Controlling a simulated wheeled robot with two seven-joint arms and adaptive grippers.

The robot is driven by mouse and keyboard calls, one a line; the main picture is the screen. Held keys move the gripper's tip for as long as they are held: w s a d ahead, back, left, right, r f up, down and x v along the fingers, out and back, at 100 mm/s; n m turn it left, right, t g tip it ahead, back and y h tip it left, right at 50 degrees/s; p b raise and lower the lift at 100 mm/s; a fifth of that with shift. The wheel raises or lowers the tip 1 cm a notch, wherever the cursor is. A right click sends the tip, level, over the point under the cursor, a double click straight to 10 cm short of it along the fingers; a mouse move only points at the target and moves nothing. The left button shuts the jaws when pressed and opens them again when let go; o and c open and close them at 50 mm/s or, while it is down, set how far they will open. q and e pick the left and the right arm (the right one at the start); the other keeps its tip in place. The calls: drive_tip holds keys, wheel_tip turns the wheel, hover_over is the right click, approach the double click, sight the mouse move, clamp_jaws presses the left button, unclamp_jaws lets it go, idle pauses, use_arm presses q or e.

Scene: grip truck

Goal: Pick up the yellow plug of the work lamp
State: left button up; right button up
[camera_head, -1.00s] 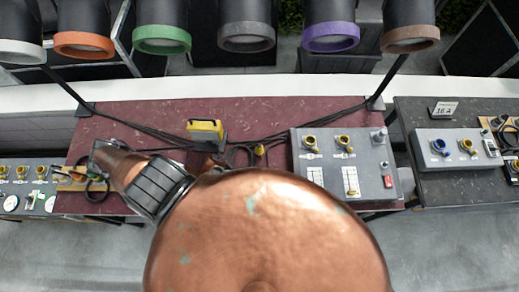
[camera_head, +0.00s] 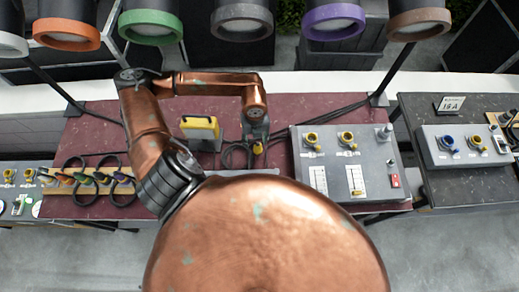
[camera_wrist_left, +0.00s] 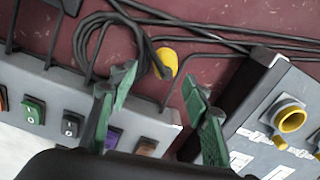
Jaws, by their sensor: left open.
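The yellow plug (camera_head: 258,149) lies on the dark red table top, left of the grey control box, with dark cables beside it. In the left wrist view the yellow plug (camera_wrist_left: 167,60) lies just beyond the fingertips, between their lines, with a black cable loop to its left. My left gripper (camera_head: 257,128) is above and close to the plug in the head view. In the left wrist view its green fingers (camera_wrist_left: 159,82) are apart with nothing between them. A yellow work lamp (camera_head: 199,128) stands left of the plug. My right gripper is not in view.
A grey switch strip (camera_wrist_left: 60,95) runs along the near side in the wrist view. Stage lamps (camera_head: 241,18) hang behind.

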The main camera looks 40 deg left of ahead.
sight(258, 144)
use_arm(q)
drive_tip(key=f, duration=0.2)
drive_tip(key=f+p, duration=0.1)
drive_tip(key=f, duration=0.2)
drive_tip(key=shift+w+d+f, duration=0.25)
drive_tip(key=shift+w+f, duration=0.05)
drive_tip(key=shift+f, duration=0.05)
drive_tip(key=shift+c, duration=0.4)
clamp_jaws()
